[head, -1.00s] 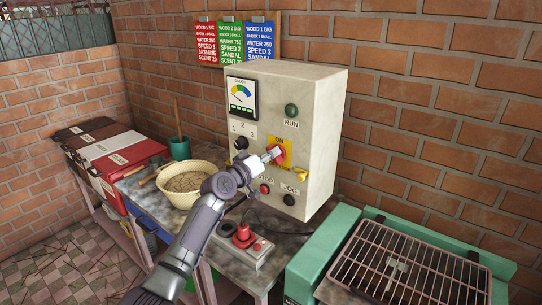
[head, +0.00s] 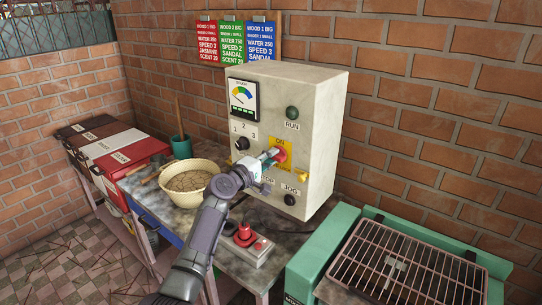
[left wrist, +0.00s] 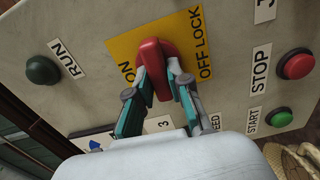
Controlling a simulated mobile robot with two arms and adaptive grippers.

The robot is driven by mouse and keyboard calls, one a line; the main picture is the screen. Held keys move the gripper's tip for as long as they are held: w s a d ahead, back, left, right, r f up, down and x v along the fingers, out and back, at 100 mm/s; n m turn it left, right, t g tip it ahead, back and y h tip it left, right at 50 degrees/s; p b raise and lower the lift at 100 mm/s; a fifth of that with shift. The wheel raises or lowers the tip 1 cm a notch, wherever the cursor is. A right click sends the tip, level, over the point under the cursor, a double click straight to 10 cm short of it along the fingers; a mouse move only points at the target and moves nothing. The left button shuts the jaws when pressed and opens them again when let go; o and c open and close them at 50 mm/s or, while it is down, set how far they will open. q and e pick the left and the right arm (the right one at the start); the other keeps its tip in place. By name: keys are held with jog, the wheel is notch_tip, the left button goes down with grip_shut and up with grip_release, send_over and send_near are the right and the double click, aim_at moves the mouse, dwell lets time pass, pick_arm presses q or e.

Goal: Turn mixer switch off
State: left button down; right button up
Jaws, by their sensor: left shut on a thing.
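The control box (head: 318,135) stands on the bench against the brick wall. Its red rotary switch (head: 282,155) sits on a yellow plate (head: 286,145) with an ON label at the top. My left gripper (head: 270,158) reaches the switch from the lower left and is shut on it. In the left wrist view, the two teal fingers (left wrist: 158,76) are on either side of the red switch handle (left wrist: 150,52). The handle lies between the ON and OFF LOCK labels. My right gripper is not in view.
A numbered knob (head: 242,144), a RUN lamp (head: 292,113) and a JOG button (head: 289,199) are close by. A green-framed grill rack (head: 405,265) is at right.

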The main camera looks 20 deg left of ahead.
pick_arm(q)
jog(key=shift+n, duration=0.4)
jog(key=c, duration=1.1)
grip_release()
jog(key=v, duration=1.2)
